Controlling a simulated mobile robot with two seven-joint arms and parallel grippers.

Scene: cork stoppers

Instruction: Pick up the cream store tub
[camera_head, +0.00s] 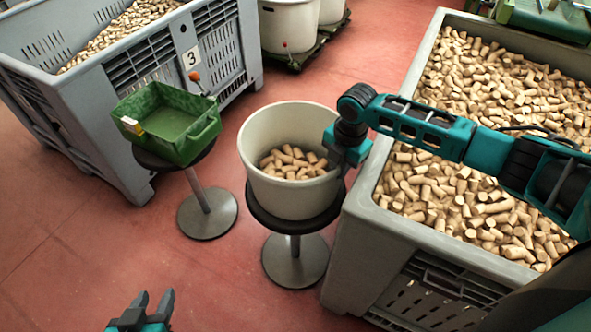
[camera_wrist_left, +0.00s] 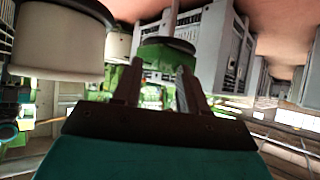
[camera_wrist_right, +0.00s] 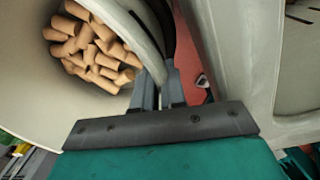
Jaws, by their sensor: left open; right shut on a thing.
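The cream store tub (camera_head: 262,186) stands upright on a dark round stool, with several corks (camera_head: 293,163) in its bottom. My right gripper (camera_head: 347,157) is at the tub's right rim. In the right wrist view the fingers (camera_wrist_right: 158,92) are shut on the tub's wall (camera_wrist_right: 125,38), with corks visible inside. My left gripper (camera_head: 151,306) is open and empty at the bottom of the head view, well apart from the tub. Its spread fingers (camera_wrist_left: 157,85) show in the left wrist view, where the tub (camera_wrist_left: 57,45) appears at the upper left.
A large grey crate (camera_head: 348,235) full of corks stands close to the tub's right. A green tray (camera_head: 165,143) sits on another stool to the left. A grey crate marked 3 (camera_head: 97,110) is behind it. Red floor is clear in front.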

